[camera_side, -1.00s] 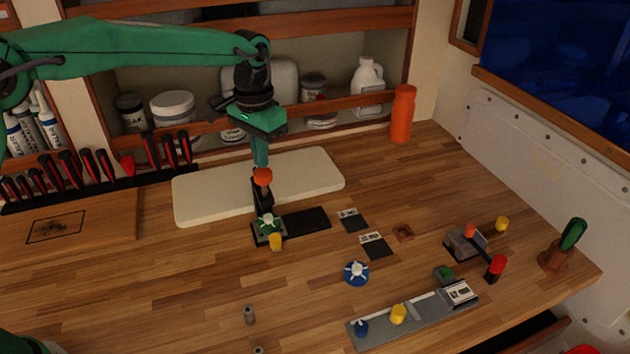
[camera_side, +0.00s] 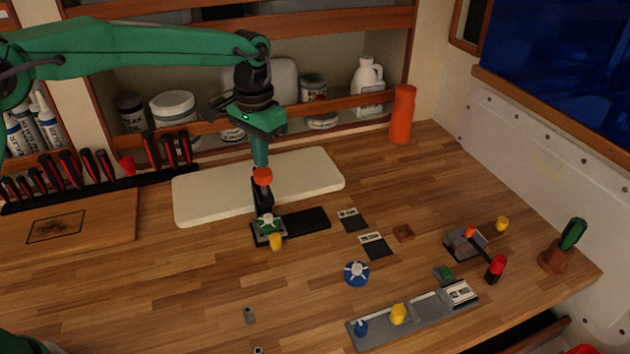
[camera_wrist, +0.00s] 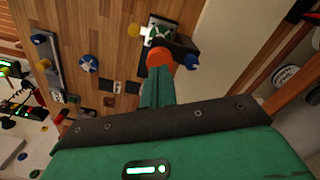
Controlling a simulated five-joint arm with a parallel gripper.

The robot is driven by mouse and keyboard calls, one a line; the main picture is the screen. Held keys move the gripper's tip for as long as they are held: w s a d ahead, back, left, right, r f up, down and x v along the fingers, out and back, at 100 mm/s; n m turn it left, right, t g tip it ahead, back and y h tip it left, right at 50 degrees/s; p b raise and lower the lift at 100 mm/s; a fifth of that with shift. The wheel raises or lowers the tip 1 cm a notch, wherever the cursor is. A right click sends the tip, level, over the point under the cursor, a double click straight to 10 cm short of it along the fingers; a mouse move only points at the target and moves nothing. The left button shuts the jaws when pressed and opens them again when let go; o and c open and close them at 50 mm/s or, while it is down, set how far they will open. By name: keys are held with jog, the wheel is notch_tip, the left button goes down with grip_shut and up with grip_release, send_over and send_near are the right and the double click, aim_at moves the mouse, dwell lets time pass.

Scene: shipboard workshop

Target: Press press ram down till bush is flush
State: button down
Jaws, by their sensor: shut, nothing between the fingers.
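The press (camera_side: 262,196) is a small dark stand on a black base at the back middle of the bench, in front of the cream board. Its ram has an orange-red knob (camera_side: 262,176) on top. My gripper (camera_side: 261,162) is shut and empty, pointing down with its tips at the knob; I cannot tell whether they press on it. In the wrist view the knob (camera_wrist: 159,57) shows just past my fingertips. A green and white piece (camera_side: 268,223) sits on the press base below the ram. The bush and how deep it sits cannot be made out.
A yellow knob (camera_side: 276,242) is at the press front, and a black plate (camera_side: 305,222) extends right. The cream board (camera_side: 315,172) lies behind. A blue round part (camera_side: 356,273), a grey rail (camera_side: 375,336) and a small clamp-like fixture (camera_side: 468,242) are to the right. The left front is mostly clear.

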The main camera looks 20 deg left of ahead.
aim_at(262, 172)
jog(key=shift+f, duration=2.5)
dwell(0.5)
jog(key=shift+r, duration=3.55)
jog(key=shift+r, duration=0.1)
